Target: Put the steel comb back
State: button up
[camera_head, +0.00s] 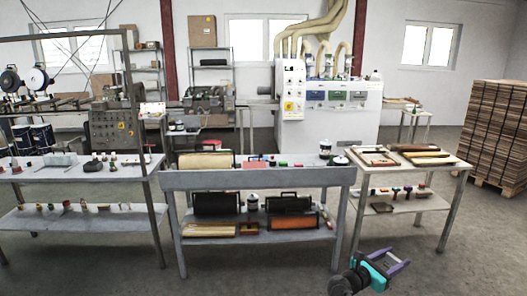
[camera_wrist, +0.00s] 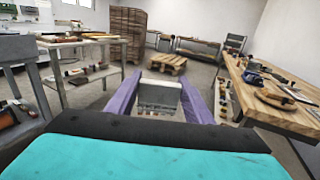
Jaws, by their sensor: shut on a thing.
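My gripper (camera_head: 390,262) is low at the bottom right in the head view, in front of the right-hand table. In the wrist view its two purple fingers (camera_wrist: 160,84) point ahead and are shut on a flat, light grey metal piece, which looks like the steel comb (camera_wrist: 159,96). The comb sits between the fingers, clear of any table, with the floor behind it. The comb is too small to tell apart from the gripper in the head view.
A grey two-level bench (camera_head: 255,180) with rollers stands in the middle. A left table (camera_head: 75,172) and a right table (camera_head: 400,168) hold small tools. In the wrist view a wooden workbench (camera_wrist: 285,112) is close on the right. A pallet (camera_wrist: 168,63) lies ahead; open floor is between.

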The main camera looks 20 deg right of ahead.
jog(key=w+a+n+t+y+b, duration=0.1)
jog(key=w+a+n+t, duration=0.3)
jog(key=a, duration=0.8)
jog(key=w+a+t+y, duration=0.15)
jog(key=w+a, duration=0.35)
jog(key=a, duration=0.7)
jog(key=w+a+n+t+y+b, duration=0.15)
jog(key=w+a, duration=0.35)
jog(key=a, duration=0.7)
jog(key=s+a, duration=0.3)
jog(key=a, duration=0.5)
jog(key=shift+a+h+p, duration=0.3)
jog(key=shift+f, duration=0.1)
jog(key=shift+s+t, duration=0.2)
jog(key=shift+t, duration=0.1)
